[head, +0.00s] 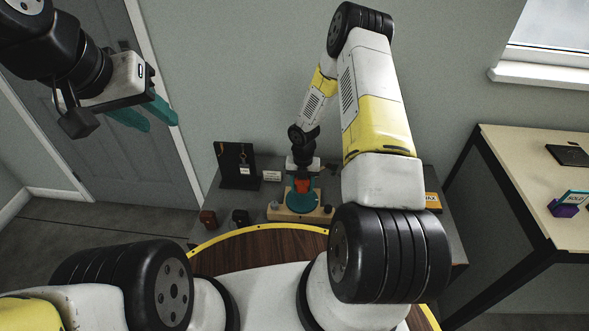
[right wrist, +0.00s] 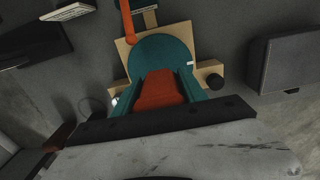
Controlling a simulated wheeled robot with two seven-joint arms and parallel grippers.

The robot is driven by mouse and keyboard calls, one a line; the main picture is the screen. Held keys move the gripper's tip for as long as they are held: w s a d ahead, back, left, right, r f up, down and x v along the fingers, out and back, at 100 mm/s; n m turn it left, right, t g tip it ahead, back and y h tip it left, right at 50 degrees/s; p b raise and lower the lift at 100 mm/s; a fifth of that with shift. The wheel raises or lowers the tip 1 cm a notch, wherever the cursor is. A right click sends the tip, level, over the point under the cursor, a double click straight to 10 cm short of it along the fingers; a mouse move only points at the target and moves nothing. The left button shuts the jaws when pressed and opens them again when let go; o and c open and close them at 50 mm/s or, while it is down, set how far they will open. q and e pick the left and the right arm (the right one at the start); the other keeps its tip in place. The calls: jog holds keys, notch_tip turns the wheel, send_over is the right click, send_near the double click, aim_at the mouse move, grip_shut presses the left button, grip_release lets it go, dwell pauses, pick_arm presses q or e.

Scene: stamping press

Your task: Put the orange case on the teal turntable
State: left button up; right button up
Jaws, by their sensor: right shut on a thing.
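The orange case (right wrist: 160,90) is between the teal fingers of my right gripper (right wrist: 158,84), which is shut on it. In the head view the orange case (head: 303,185) shows over the teal turntable (head: 293,204), below my right gripper (head: 303,179). In the right wrist view the teal turntable (right wrist: 160,52) is a round disc on a pale wooden base, partly covered by the case. I cannot tell whether the case touches the disc. My left gripper (head: 146,114) is raised at the upper left, empty, its teal fingers apart.
The wooden base (head: 280,213) stands on a grey table. A black stand (head: 238,166), a white card (head: 272,176), and small brown (head: 208,218) and black (head: 240,217) items are left of it. A yellow sign (head: 433,201) lies right. A workbench (head: 535,170) stands far right.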

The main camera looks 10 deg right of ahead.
aim_at(302, 193)
jog(key=shift+f, duration=1.65)
jog(key=shift+f, duration=0.1)
jog(key=o, duration=1.3)
jog(key=shift+o, duration=0.2)
